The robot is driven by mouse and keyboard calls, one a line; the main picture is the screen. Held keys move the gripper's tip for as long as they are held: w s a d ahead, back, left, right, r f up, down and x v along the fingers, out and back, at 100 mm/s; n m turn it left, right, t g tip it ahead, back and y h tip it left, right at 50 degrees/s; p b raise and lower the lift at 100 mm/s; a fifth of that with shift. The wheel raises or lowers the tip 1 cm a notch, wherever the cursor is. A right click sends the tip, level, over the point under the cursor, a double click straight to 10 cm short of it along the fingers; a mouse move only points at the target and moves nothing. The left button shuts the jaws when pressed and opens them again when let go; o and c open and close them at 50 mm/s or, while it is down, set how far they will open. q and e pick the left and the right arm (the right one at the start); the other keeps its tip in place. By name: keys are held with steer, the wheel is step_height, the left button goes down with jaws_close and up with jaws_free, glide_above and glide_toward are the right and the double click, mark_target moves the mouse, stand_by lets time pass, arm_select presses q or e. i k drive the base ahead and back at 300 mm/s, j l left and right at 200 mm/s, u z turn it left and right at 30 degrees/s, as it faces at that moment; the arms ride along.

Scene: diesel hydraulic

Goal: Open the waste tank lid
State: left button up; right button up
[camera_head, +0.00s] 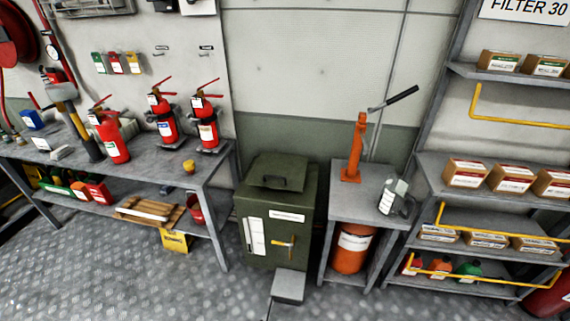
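A dark green box-shaped tank (262,217) stands on the floor between the workbench and a small grey stand. It has white labels and a yellow lever (284,243) on its front. Its green lid (262,180) lies on top and appears closed, with a dark handle (272,181) across it. No label on the tank is readable, so I cannot confirm from text that it is the waste tank. Neither of my grippers is in view.
A grey workbench (190,171) with fire extinguishers is at left. A grey stand (350,206) with an orange hand pump (355,150) is close at right, beside shelves of boxes. A low grey box (289,285) is in front of the tank. Floor at lower left is clear.

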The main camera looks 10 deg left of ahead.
mark_target(284, 171)
steer(key=i+j+z, duration=0.25)
steer(key=j, duration=0.35)
steer(key=i+j+z, duration=0.3)
steer(key=j, duration=0.4)
steer(key=i, duration=0.05)
